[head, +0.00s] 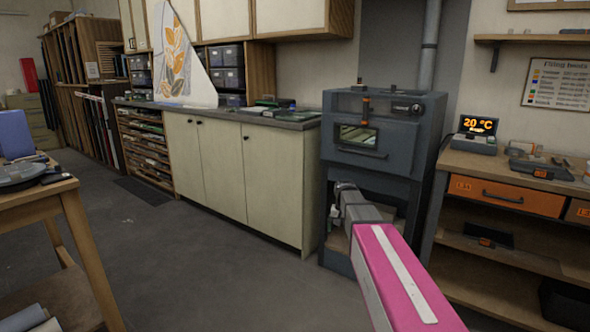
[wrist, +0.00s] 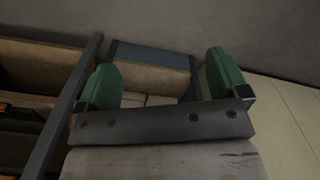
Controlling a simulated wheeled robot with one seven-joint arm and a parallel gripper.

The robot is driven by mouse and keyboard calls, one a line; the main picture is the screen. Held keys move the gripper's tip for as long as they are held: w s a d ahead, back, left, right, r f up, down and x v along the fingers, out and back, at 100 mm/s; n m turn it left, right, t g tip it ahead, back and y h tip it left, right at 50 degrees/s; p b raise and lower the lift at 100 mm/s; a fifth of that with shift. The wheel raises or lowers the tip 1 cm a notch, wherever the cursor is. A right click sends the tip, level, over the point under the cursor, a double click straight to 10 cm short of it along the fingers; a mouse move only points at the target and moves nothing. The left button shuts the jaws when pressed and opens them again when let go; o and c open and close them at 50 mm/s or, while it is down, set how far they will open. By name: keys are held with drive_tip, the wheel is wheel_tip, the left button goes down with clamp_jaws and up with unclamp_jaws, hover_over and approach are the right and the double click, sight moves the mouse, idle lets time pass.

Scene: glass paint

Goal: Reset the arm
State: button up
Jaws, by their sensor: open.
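My arm (head: 395,270), with a pink cover and a pale stripe, reaches from the lower right of the head view toward the front of the grey kiln (head: 425,165). Its far end, a grey wrist part, is in front of the kiln's open lower part; the fingers are hard to make out there. In the wrist view my gripper (wrist: 165,85) shows two green finger pads spread wide apart. Nothing is held between them. Behind the gap is a box-like recess with a brown inner face and pale blocks at its bottom.
A cream cabinet (head: 235,180) with a dark worktop stands left of the kiln. A workbench (head: 500,170) with orange drawers and a display reading 20 °C stands to the right. A wooden table (head: 75,220) is at the left. The grey floor (head: 200,270) between is clear.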

drive_tip(key=s+f+n, duration=0.1)
drive_tip(key=s+f, duration=0.4)
drive_tip(key=s, duration=0.6)
drive_tip(key=s+f+n, duration=0.1)
drive_tip(key=s+f, duration=0.4)
drive_tip(key=s, duration=0.7)
drive_tip(key=shift+f, duration=0.35)
drive_tip(key=shift+a, duration=0.1)
drive_tip(key=shift+c, duration=0.2)
